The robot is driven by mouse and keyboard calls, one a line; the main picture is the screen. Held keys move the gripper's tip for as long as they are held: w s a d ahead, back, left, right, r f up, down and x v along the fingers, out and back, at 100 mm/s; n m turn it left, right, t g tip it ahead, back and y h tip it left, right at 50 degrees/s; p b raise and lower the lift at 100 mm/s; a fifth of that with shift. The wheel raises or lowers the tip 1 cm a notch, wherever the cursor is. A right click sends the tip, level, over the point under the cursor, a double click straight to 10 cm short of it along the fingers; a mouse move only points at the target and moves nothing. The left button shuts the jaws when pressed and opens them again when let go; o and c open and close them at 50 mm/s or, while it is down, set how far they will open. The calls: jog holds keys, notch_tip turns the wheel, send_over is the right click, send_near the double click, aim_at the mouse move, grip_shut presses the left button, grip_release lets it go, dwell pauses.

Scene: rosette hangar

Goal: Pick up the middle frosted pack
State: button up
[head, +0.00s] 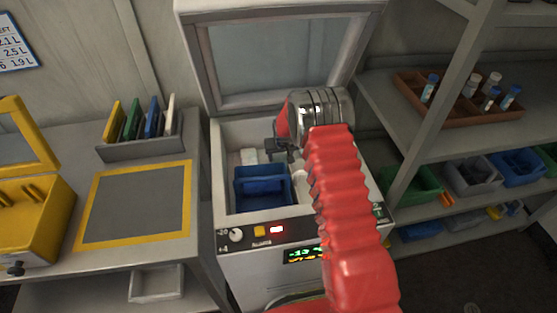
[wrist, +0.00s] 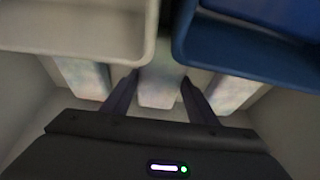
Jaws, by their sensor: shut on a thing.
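In the wrist view the middle frosted pack (wrist: 158,88), pale and cloudy, stands between the two dark fingers of my gripper (wrist: 159,80). The fingers are shut on it. Another frosted pack (wrist: 82,77) is to its left and a third (wrist: 236,94) to its right, both outside the fingers. In the head view my gripper (head: 280,152) reaches down into the open freezer chest (head: 226,165). A whitish block (head: 249,156) shows there left of the gripper; I cannot tell which pack it is. My red-sleeved arm hides the chest's right part.
A blue bin (head: 262,190) and a white bin (head: 301,180) sit inside the chest; their rims (wrist: 178,45) and (wrist: 145,50) lie close to the fingers in the wrist view. The raised lid (head: 280,60) stands behind. A yellow-bordered mat (head: 135,205) on the left bench is clear.

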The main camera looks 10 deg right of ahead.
aim_at(280, 160)
jog(key=shift+c, duration=1.4)
jog(key=shift+r, duration=0.1)
notch_tip(280, 160, up, 18)
jog(key=s, duration=1.8)
jog(key=shift+r, duration=0.1)
